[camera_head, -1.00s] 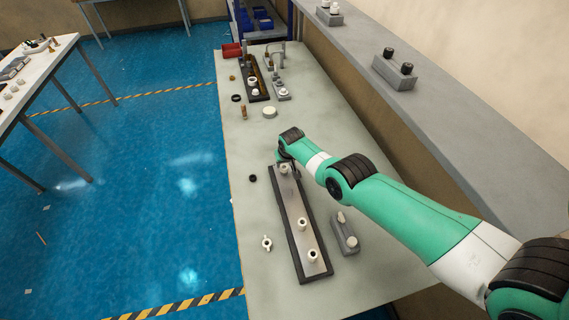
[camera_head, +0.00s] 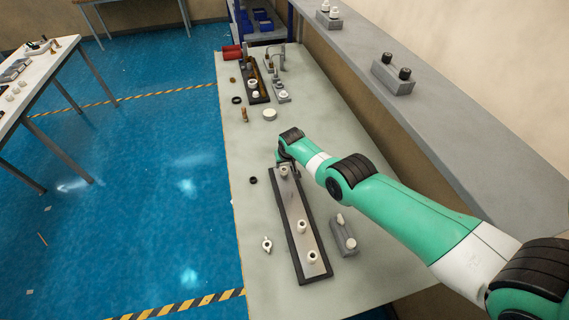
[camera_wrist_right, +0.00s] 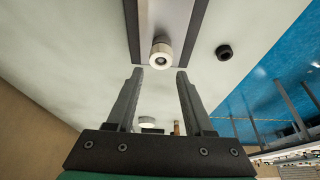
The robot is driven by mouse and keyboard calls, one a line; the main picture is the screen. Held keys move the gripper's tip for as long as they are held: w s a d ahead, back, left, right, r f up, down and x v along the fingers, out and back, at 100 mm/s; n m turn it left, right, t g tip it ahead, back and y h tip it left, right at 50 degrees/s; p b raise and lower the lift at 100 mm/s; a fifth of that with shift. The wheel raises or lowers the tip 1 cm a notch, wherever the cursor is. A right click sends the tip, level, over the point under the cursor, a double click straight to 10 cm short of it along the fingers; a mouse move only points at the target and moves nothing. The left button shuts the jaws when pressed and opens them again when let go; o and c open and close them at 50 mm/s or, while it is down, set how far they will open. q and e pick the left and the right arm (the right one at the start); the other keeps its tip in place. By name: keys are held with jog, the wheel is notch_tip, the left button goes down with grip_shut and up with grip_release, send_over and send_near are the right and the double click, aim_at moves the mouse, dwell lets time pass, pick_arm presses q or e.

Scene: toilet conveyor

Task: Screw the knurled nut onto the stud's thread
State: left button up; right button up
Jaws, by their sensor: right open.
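A dark-edged tray with a grey metal strip (camera_head: 293,208) lies on the bench and carries several pale round posts. My right gripper (camera_head: 283,158) is over its far end, partly hidden by its own wrist. In the right wrist view, my right gripper (camera_wrist_right: 160,75) is open and empty. A pale round piece with a ring and dark centre (camera_wrist_right: 161,55) stands at the tray's end, just beyond and between the fingertips, apart from both. It appears to be the stud with the nut around it; I cannot see the thread or how far it is on. My left gripper is out of view.
A black nut (camera_head: 253,180) and a winged pale piece (camera_head: 267,245) lie left of the tray. A grey block with pegs (camera_head: 343,234) stands to its right. A second tray (camera_head: 266,97) and small parts occupy the far bench. A grey ledge (camera_head: 430,110) runs along the right.

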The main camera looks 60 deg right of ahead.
aim_at(284, 169)
jog(key=shift+r+n+t+p, duration=0.15)
jog(key=shift+n+t+p, duration=0.2)
jog(key=shift+n, duration=0.15)
jog(key=shift+s+d+n+y, duration=0.1)
jog(key=shift+n+y, duration=0.2)
jog(key=shift+n, duration=0.4)
jog(key=shift+n+t+y, duration=0.35)
jog(key=shift+n+y, duration=0.05)
jog(key=shift+n, duration=0.7)
jog(key=shift+f, duration=0.2)
jog(key=shift+f+b, duration=1.5)
jog(key=shift+b, duration=0.25)
